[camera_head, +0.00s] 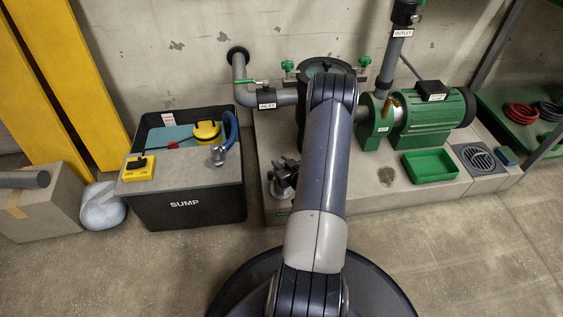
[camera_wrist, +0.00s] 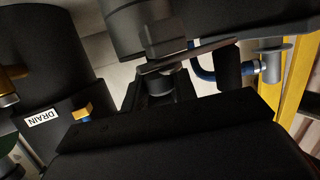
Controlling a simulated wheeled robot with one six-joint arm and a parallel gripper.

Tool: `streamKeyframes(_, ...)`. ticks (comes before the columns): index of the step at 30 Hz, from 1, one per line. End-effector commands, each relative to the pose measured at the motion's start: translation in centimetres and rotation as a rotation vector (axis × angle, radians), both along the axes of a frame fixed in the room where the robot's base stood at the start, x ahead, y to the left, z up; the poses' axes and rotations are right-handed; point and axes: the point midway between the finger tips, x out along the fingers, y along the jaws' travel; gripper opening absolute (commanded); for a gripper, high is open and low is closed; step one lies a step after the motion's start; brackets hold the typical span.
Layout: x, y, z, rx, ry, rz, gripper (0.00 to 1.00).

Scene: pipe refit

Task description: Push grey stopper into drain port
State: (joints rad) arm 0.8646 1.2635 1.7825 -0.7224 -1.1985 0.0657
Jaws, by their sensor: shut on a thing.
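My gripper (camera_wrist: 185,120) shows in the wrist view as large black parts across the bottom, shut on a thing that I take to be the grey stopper. The stopper itself is not clearly seen, hidden by the dark jaws. The opening of the drain port is not visible. In the head view my arm covers the lower part of the dark filter housing (camera_head: 314,66) and hides the gripper.
A dark vise-like object (camera_head: 283,178) is on the plinth left of my arm. The black SUMP box (camera_head: 185,206) stands further left. A green pump (camera_head: 428,117), a green tray (camera_head: 429,166) and a floor grate (camera_head: 478,157) are at the right. The front floor is clear.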

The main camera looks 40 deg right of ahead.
Motion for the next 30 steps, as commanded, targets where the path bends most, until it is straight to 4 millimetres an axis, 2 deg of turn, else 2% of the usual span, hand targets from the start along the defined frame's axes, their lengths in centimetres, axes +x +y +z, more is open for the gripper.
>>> streamKeyframes(4, 0.0, 0.0, 0.0, -0.001, -0.001, 0.0, 0.36)
streamKeyframes(13, -0.4, 0.0, 0.1, 0.0, 0.001, -0.001, 0.36)
streamKeyframes(30, -4.6, 0.7, 1.5, 0.0, 0.0, -0.002, 0.36)
